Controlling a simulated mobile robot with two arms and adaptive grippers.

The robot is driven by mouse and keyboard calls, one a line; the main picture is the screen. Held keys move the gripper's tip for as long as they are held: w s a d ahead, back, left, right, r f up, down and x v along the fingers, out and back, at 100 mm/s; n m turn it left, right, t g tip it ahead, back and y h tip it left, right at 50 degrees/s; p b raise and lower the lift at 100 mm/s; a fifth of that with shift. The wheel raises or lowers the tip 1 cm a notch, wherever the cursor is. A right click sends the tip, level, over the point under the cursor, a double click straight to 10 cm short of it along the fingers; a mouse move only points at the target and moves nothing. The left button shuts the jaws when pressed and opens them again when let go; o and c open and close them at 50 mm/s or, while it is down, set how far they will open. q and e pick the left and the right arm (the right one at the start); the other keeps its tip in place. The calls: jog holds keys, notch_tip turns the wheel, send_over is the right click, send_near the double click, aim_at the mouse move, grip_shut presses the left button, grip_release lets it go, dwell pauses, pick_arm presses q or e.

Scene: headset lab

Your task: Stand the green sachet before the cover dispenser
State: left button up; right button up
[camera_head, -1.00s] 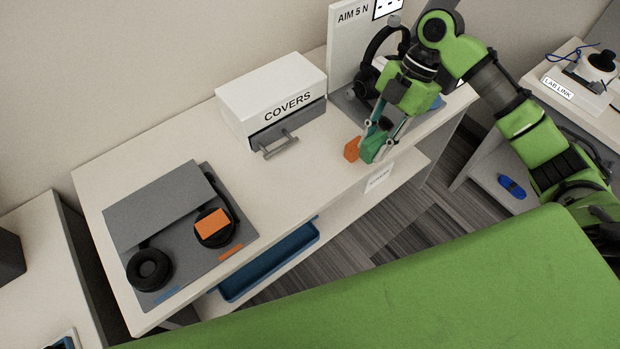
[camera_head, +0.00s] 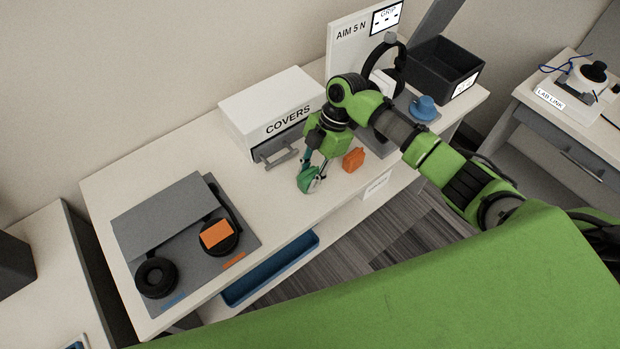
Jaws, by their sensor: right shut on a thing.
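The green sachet (camera_head: 306,180) is between the fingers of my right gripper (camera_head: 313,174), which is shut on it. It is upright or slightly tilted over the worktop, in front and a little right of the cover dispenser. I cannot tell whether its lower edge touches the worktop. The cover dispenser (camera_head: 268,105) is a white box marked COVERS, with a grey front and handle (camera_head: 281,159), at the back of the worktop. My left gripper is not in view.
An orange sachet-like piece (camera_head: 353,159) stands just right of my right gripper. A grey mat (camera_head: 210,270) with headphones lies at the left. A headset stand, a dark bin (camera_head: 447,70) and a blue object (camera_head: 424,107) are at the right. The worktop (camera_head: 190,150) left of the dispenser is clear.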

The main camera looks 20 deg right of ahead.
jog(key=shift+d+f, duration=0.1)
jog(key=shift+f, duration=1)
jog(key=o, duration=1.1)
jog(key=shift+r, duration=0.1)
jog(key=b+v, duration=0.1)
jog(key=v, duration=1.1)
jog(key=shift+b, duration=0.3)
